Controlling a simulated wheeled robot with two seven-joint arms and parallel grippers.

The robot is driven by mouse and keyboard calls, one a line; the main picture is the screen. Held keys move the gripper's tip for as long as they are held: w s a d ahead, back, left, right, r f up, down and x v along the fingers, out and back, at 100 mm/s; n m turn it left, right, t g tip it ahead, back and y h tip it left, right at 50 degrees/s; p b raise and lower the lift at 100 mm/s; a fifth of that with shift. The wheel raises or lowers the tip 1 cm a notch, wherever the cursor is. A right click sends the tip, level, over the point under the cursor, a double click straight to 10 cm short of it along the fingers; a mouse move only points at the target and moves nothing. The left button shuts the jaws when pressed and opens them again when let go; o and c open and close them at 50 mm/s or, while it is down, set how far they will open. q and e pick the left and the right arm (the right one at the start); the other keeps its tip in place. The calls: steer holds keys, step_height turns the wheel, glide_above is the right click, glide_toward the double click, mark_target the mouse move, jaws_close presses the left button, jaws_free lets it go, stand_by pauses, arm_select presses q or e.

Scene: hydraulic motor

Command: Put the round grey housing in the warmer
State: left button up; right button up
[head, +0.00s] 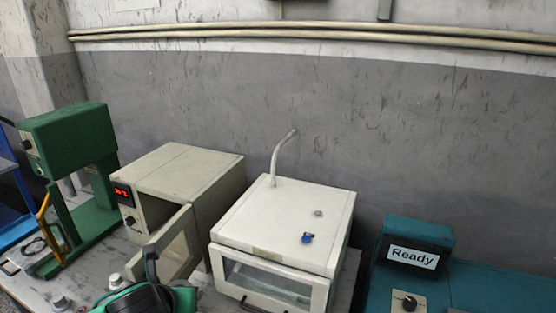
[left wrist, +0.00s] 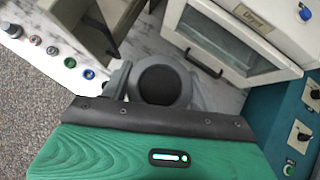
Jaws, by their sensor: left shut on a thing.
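The round grey housing (left wrist: 160,82), a ring with a wide dark opening, is in the left wrist view between the fingers of my left gripper (left wrist: 160,90). The gripper is shut on it. In the head view my left gripper (head: 158,285) is at the bottom edge, in front of the beige box, and the housing cannot be made out clearly. The beige box (head: 185,165) with a red display, seemingly the warmer, has its door (head: 178,245) swung open. In the left wrist view its open front (left wrist: 100,20) is at the upper left. My right gripper is not in view.
A white dryer (head: 285,225) with a closed glass door stands right of the beige box. A green press (head: 70,150) stands left. A teal unit (head: 415,245) reading "Ready" is at the right. Several small round parts (left wrist: 70,62) line the bench edge.

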mark_target(184, 283)
arm_select(q)
steer(key=shift+s+a+r, duration=0.1)
steer(key=shift+a+r, duration=0.05)
steer(key=shift+r, duration=0.2)
steer(key=w, duration=0.1)
steer(key=w+f, duration=0.2)
steer(key=w, duration=0.1)
steer(key=s, duration=0.1)
steer(key=s+r, duration=0.2)
steer(key=s, duration=0.1)
steer(key=shift+s+r, duration=0.1)
